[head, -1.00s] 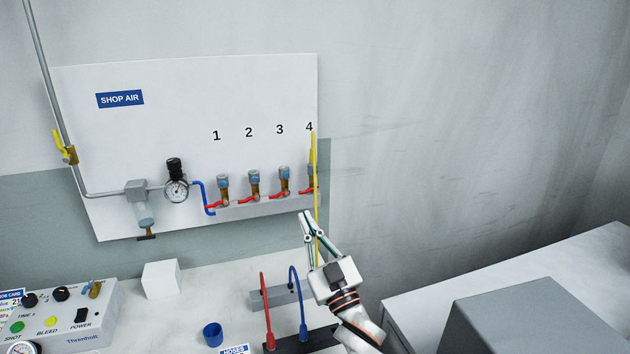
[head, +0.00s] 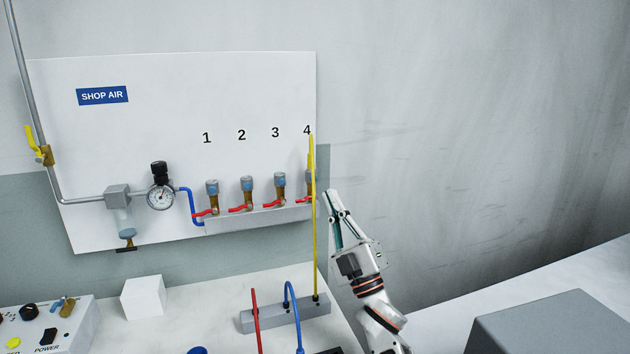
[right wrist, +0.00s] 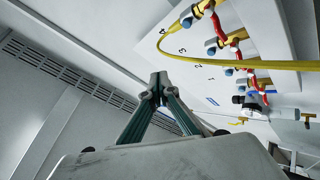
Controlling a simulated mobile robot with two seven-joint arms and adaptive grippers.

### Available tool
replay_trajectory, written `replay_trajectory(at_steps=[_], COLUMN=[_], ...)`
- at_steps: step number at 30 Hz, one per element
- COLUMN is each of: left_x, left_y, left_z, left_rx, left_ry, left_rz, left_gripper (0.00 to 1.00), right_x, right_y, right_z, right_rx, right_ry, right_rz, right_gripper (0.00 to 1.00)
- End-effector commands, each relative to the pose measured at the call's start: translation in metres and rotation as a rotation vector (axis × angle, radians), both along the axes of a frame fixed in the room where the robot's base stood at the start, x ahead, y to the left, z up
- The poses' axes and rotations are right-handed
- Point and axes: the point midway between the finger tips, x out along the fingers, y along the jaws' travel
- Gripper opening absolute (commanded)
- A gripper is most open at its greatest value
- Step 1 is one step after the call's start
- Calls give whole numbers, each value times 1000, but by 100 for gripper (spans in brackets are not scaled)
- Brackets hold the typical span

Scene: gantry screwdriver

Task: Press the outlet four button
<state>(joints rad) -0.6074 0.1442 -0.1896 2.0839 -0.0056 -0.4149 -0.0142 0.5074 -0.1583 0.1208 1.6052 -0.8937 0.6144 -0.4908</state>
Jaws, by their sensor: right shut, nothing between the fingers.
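The outlet four fitting (head: 309,182) is the rightmost of the row on the white wall panel, under the printed 4. It is partly hidden behind a yellow hose (head: 315,240), which runs from it down to a grey block on the table. In the right wrist view, outlet four (right wrist: 190,17) is at the top with the yellow hose looping from it. My right gripper (head: 331,192) is shut and empty, just right of the hose and outlet four in the head view, pointing up. It also shows in the right wrist view (right wrist: 158,80). My left gripper is not in view.
Outlets 1 (head: 212,194), 2 (head: 247,192) and 3 (head: 280,188) stand left of outlet four. The grey hose block (head: 265,317) and a white cube (head: 143,297) are on the table. A grey box (head: 555,325) is at lower right.

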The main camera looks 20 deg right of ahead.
Motion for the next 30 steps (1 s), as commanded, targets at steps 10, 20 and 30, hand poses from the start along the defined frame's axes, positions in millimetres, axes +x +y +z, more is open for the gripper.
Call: replay_trajectory(at_steps=[10, 20, 30], left_x=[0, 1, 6], left_y=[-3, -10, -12], left_z=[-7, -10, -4], left_rx=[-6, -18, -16], left_ry=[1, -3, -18], left_rz=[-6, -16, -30], left_gripper=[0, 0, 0], right_x=[29, 71, 88], right_y=[1, 3, 3], right_z=[-7, -8, -2], right_rx=[1, 2, 1], right_ry=[7, 8, 4], right_rz=[1, 2, 1], right_gripper=[0, 0, 0])
